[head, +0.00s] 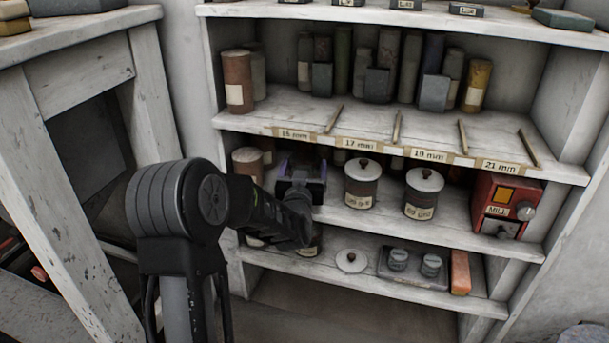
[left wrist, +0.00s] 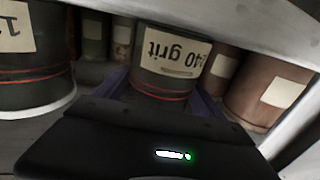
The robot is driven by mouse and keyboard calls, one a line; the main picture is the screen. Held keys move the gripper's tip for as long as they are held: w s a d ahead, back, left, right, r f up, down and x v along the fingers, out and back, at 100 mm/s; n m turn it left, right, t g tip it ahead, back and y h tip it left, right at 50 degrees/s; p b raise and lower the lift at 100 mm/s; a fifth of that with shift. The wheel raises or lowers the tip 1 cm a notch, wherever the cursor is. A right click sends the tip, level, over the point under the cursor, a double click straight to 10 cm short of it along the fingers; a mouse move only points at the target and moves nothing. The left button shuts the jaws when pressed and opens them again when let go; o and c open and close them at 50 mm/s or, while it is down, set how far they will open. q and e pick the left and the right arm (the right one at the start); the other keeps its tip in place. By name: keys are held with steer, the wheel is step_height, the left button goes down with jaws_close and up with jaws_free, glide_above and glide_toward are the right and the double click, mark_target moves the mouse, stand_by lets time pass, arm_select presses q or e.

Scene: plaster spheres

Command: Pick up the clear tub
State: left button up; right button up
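A tub labelled "240 grit" (left wrist: 165,75) shows upside down in the left wrist view, dark-sided with a red line around it. It stands between the two purple fingers of my left gripper (left wrist: 162,92), which are spread to either side of it. I cannot tell whether they touch it. In the head view my left gripper (head: 302,182) reaches into the middle shelf and hides the tub. My right gripper is in neither view.
Two lidded jars (head: 362,184) (head: 424,193) stand just right of my gripper. A brown jar (head: 247,165) stands to its left. The shelf board (head: 370,148) with size labels lies close above. A red box (head: 505,205) is at the right end.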

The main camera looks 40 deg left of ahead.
arm_select(q)
steer(key=c, duration=1.1)
steer(key=shift+r, duration=0.1)
